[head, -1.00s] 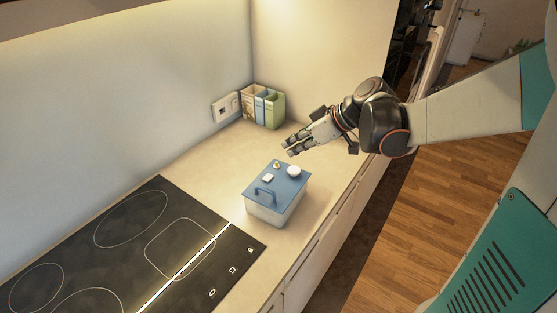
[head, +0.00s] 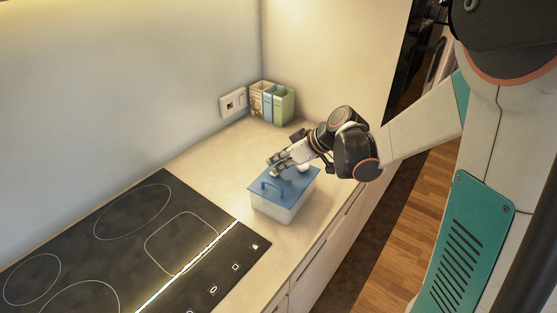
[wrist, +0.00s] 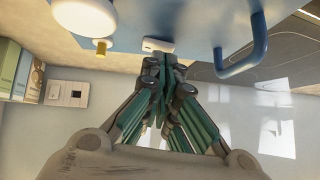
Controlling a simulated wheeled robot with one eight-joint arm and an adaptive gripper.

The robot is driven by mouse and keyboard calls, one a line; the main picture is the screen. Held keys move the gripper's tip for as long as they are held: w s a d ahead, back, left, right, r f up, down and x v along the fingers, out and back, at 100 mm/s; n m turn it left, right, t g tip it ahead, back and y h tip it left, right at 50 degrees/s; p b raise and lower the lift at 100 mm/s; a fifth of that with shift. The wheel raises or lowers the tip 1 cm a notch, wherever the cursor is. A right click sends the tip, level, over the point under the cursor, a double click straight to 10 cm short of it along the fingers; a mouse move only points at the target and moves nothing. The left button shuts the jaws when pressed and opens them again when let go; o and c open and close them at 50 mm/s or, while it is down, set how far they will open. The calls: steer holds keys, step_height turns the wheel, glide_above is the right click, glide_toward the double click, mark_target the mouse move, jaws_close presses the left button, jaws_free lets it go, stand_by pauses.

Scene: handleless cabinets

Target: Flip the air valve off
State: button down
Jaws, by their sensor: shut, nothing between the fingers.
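A clear-sided box (head: 283,209) with a blue lid (head: 297,184) stands on the counter; the lid also shows in the wrist view (wrist: 195,20). The lid carries a blue handle (wrist: 252,52), a small white block (wrist: 158,45), a gold-tipped peg (wrist: 101,46) and a round white knob (wrist: 85,17). I cannot tell for certain which is the air valve. My gripper (head: 272,167) is shut and empty, low over the lid. In the wrist view its fingertips (wrist: 163,58) are right by the white block; contact is unclear. In the head view the gripper hides the block and peg.
A black cooktop (head: 130,245) lies left of the box. Several upright binders (head: 272,103) stand in the back corner, beside a wall socket (head: 232,102). Bare counter (head: 205,160) lies behind the box. The counter's front edge is close on the right.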

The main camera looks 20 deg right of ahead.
steer(key=shift+s+a+f+b, duration=0.25)
steer(key=shift+f+b, duration=0.1)
steer(key=shift+f, duration=0.2)
steer(key=shift+r, duration=0.2)
steer(key=shift+d, duration=0.1)
steer(key=shift+w+d, duration=0.1)
steer(key=shift+w, duration=0.05)
